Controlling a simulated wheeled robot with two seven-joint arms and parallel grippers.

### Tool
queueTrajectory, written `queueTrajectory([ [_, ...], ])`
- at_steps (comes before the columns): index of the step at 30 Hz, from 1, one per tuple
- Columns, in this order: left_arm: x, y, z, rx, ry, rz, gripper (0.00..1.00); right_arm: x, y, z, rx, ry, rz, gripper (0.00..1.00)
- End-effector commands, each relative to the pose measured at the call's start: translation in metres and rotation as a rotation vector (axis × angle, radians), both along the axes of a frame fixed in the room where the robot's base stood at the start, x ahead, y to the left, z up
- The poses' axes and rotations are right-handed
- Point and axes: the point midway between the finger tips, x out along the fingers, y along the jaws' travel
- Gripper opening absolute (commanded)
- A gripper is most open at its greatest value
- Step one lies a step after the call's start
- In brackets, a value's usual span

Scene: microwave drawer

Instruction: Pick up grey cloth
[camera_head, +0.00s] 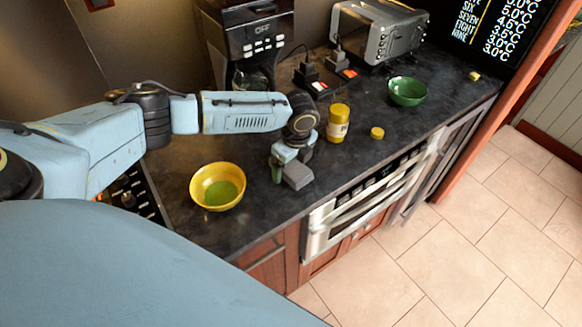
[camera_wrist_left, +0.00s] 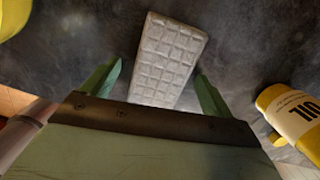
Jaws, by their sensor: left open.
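The grey cloth (camera_head: 298,176) lies on the dark counter near its front edge, between the yellow bowl and the yellow bottle. In the left wrist view the cloth (camera_wrist_left: 168,60) is a pale grey, quilted rectangle, slightly tilted. My left gripper (camera_head: 283,174) is over the counter right at the cloth. Its green fingers (camera_wrist_left: 152,92) are open, one on each side of the cloth's near end. The cloth's nearest end is hidden behind the gripper body. I cannot tell whether the fingers touch it. My right gripper is not in view.
A yellow bowl (camera_head: 217,187) stands left of the cloth. A yellow bottle (camera_head: 338,123), also in the wrist view (camera_wrist_left: 290,115), and a small yellow lid (camera_head: 377,133) stand to the right. A green bowl (camera_head: 407,91), toaster (camera_head: 379,35) and coffee machine (camera_head: 249,35) are farther back.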

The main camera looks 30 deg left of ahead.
Motion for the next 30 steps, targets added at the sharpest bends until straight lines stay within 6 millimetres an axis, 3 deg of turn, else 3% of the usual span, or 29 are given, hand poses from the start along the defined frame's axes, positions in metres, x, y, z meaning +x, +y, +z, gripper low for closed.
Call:
queueTrajectory([
  [7,0.000,0.000,-0.002,0.000,-0.001,0.000,0.86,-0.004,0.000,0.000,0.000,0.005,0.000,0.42],
  [18,0.000,0.001,-0.002,0.000,-0.001,0.001,0.39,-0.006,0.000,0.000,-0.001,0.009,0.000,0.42],
  [26,0.001,0.001,0.001,0.000,-0.002,0.001,0.38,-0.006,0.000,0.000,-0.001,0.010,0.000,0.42],
  [30,0.001,0.001,0.018,0.000,-0.004,0.002,0.38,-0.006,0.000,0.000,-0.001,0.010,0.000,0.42],
])
